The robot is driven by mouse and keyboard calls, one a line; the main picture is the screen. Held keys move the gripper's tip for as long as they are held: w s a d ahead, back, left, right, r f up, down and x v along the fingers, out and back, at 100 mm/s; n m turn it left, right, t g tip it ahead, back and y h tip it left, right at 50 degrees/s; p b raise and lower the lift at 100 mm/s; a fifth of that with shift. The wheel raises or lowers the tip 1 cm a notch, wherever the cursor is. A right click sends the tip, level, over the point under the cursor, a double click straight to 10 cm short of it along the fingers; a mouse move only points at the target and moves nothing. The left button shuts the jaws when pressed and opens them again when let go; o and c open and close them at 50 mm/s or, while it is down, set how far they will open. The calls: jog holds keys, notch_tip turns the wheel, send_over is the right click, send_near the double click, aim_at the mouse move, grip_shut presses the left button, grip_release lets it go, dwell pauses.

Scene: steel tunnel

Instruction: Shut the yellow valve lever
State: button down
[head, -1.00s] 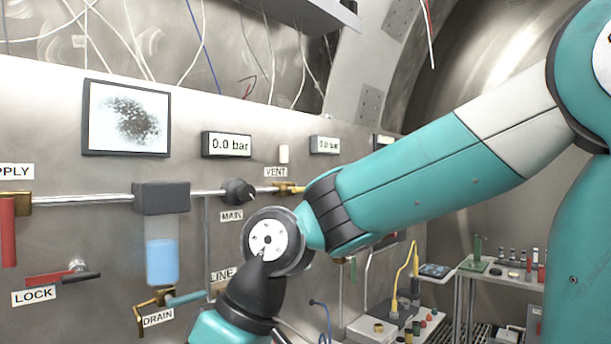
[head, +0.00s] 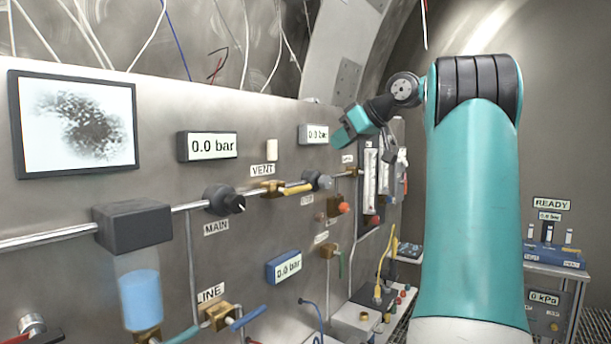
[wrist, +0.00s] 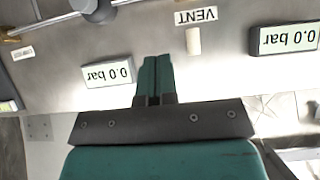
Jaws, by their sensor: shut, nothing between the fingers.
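The yellow valve lever (head: 297,188) is in the middle of the head view, on a brass valve (head: 271,188) under the VENT label (head: 262,170). It lies roughly along the pipe, pointing right toward a grey round fitting (head: 318,180). My gripper (wrist: 155,62) is shut and empty in the wrist view, its teal fingers together in front of the panel. In the head view, the end of my arm is above and to the right of the lever, apart from it. I cannot make out the lever clearly in the wrist view.
The MAIN knob (head: 224,200) is left of the lever. Pressure displays (head: 208,146) and a white switch (head: 272,149) are above it. A valve with an orange knob (head: 339,207) is to its lower right. Wires hang above the panel.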

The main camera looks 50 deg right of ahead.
jog(key=shift+w+a, duration=0.1)
send_over(295, 189)
jog(key=s+d, duration=0.2)
jog(key=d, duration=0.2)
notch_tip(295, 189, down, 6)
jog(key=r, duration=0.1)
jog(key=shift+w+a+f+p, duration=0.15)
jog(key=shift+w+f, duration=0.15)
jog(key=shift+f, duration=0.85)
jog(key=shift+w+d+f+p, duration=0.15)
jog(key=shift+w+f, duration=0.15)
jog(key=shift+f, duration=0.8)
jog(key=shift+a, duration=0.2)
